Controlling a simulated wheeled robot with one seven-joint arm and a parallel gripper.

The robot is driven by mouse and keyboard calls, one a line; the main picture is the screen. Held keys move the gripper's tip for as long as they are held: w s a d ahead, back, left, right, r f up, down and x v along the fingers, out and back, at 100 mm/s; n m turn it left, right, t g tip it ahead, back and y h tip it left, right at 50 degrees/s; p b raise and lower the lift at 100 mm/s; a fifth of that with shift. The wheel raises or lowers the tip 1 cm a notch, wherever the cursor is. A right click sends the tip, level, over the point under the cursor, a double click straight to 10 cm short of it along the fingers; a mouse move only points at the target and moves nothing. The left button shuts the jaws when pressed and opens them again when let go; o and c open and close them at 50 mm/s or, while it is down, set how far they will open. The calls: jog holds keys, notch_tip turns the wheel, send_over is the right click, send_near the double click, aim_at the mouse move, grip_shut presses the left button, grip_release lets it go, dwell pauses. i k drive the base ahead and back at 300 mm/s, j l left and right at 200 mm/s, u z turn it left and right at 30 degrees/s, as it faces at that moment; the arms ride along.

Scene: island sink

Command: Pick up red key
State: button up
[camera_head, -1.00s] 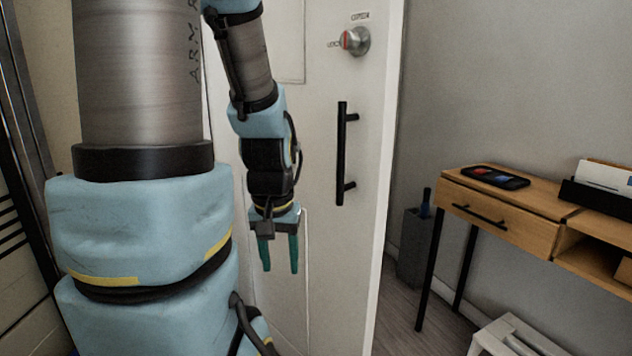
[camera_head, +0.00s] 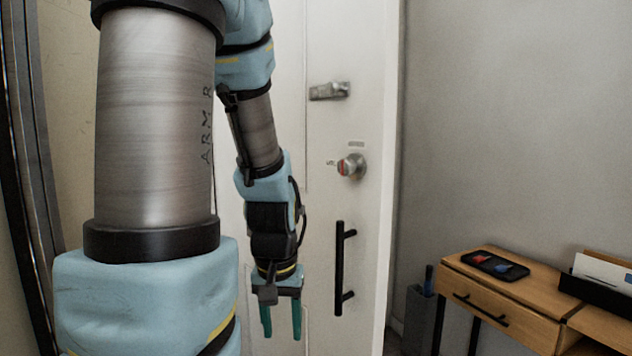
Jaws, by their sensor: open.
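A small red item (camera_head: 481,259), which may be the red key, lies in a black tray (camera_head: 515,277) on the wooden desk at right. A blue item (camera_head: 503,267) lies beside it. Both are too small to make out their shape. My gripper (camera_head: 282,322) hangs in front of the door, left of the black handle. Its two teal fingers point down, apart and empty. It is well to the left of the desk and touches nothing that I can see.
The white door (camera_head: 378,110) has a black bar handle (camera_head: 340,268) and an upper metal latch (camera_head: 330,91). The wooden desk (camera_head: 455,278) also holds a black organiser with papers (camera_head: 605,272). A grey bin (camera_head: 418,315) stands between door and desk.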

aim_at(479, 259)
jog(key=l+u, duration=0.25)
jog(key=l, duration=1.45)
jog(key=i+l, duration=0.1)
jog(key=l, duration=0.2)
jog(key=i+l+u, duration=0.1)
jog(key=l, duration=0.2)
